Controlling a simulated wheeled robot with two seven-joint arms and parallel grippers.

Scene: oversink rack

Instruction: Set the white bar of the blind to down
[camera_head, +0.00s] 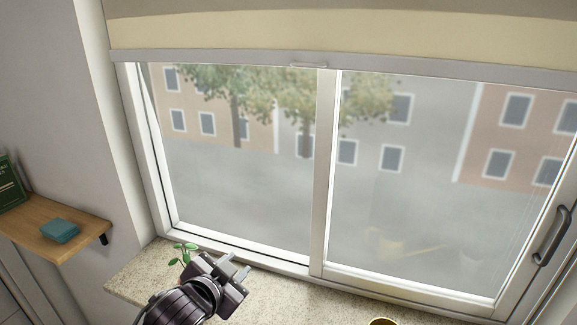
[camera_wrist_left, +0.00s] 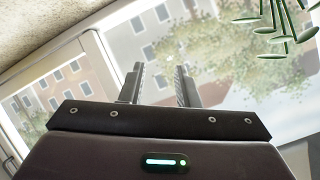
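The blind's white bar (camera_head: 220,58) runs across the top of the window in the head view, at the lower edge of the cream blind (camera_head: 300,32). A small tab (camera_head: 308,65) sits on the bar near its middle. My left gripper (camera_head: 240,265) is open and empty, low in front of the window near the sill and well below the bar. In the left wrist view its two fingers (camera_wrist_left: 160,85) stand apart with nothing between them. The right gripper is not in view.
A green plant (camera_head: 184,253) stands on the speckled sill (camera_head: 140,278), close to my left gripper; leaves also show in the left wrist view (camera_wrist_left: 280,20). A wooden shelf (camera_head: 50,225) holds a teal block (camera_head: 60,231). A window handle (camera_head: 553,237) is at right. A yellow rim (camera_head: 383,321) shows at the bottom.

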